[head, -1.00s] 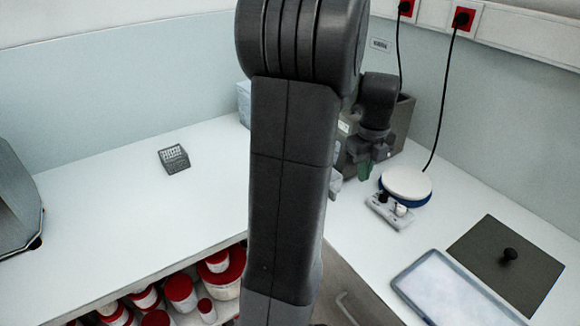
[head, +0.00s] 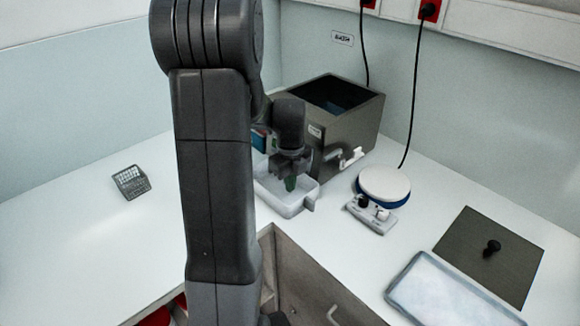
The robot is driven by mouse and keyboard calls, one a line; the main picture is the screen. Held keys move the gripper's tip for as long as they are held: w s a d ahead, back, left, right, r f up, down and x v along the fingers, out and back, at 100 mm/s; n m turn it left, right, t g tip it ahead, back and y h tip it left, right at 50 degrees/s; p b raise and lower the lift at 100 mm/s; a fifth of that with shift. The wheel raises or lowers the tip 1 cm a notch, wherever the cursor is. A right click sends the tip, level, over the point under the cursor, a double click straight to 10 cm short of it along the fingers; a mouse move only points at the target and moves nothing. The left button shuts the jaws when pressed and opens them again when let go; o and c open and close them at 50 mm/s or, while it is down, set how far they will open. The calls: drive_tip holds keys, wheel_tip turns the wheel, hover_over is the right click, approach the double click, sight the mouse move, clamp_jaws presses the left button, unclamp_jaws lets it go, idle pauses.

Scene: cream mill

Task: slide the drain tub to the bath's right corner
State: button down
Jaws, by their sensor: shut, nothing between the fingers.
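The drain tub (head: 272,200) is a shallow white tub on the counter, in front of the bath. The bath (head: 352,128) is a dark grey open box with something blue inside and a pale tap on its front face, near the front right corner. The tub sits left of that corner, its right end below the tap side. Whether the tips touch a tub wall I cannot tell. My arm hides the tub's left part.
A round white-topped hotplate stirrer (head: 384,186) stands to the right of the tub. A dark plate with a black knob (head: 490,247) and a pale tray (head: 446,290) lie further right. A small wire basket (head: 131,182) is at left. The counter's inner edge runs close before the tub.

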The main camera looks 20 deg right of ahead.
sight(302, 194)
drive_tip(key=shift+s+d+f+p, duration=0.2)
drive_tip(key=shift+s, duration=0.4)
drive_tip(key=shift+s+d+f+p, duration=0.15)
drive_tip(key=shift+s+d+f, duration=0.1)
drive_tip(key=shift+s, duration=0.4)
drive_tip(key=shift+s+d+f+p, duration=0.15)
drive_tip(key=shift+s+d+p, duration=0.05)
drive_tip(key=shift+s, duration=0.4)
drive_tip(key=shift+s+d, duration=0.1)
drive_tip(key=shift+s, duration=0.1)
drive_tip(key=s+d, duration=0.1)
drive_tip(key=s, duration=0.4)
drive_tip(key=s+d+b, duration=0.1)
drive_tip(key=s+d, duration=0.1)
drive_tip(key=s, duration=0.3)
drive_tip(key=s+d+b, duration=0.1)
drive_tip(key=s+d, duration=0.1)
drive_tip(key=s, duration=0.3)
drive_tip(key=shift+s+d, duration=0.1)
wheel_tip(302, 194, up, 14)
drive_tip(key=shift+f, duration=0.1)
